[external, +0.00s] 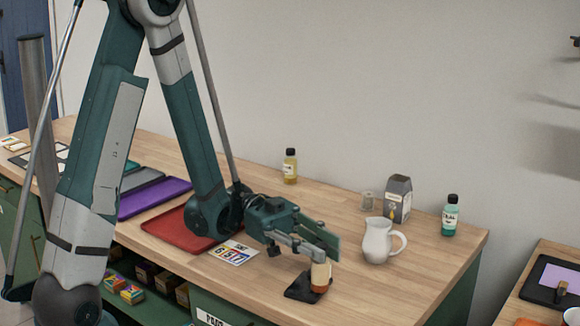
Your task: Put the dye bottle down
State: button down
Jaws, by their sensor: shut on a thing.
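My gripper (318,254) reaches low over the right part of the wooden bench. It is shut on a small bottle with a pale label and an orange-brown lower part, which I take as the dye bottle (321,279). The bottle is upright and the fingers hide its top. Its base is at a small black pad or tray (298,291) near the bench's front edge. I cannot tell whether the base touches it. A yellow bottle (290,168) and a teal bottle (451,217), both with black caps, stand farther back.
A printed card (234,253) and a red tray (170,232) lie to the left. The bench (345,212) is bare behind my gripper.

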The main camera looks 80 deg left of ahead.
jog(key=shift+f, duration=0.1)
jog(key=c, duration=2.2)
grip_release()
jog(key=shift+o, duration=0.2)
jog(key=p+v, duration=0.1)
jog(key=v, duration=0.6)
jog(key=shift+a+p, duration=0.3)
jog(key=shift+p, duration=0.05)
jog(key=shift+s, duration=0.15)
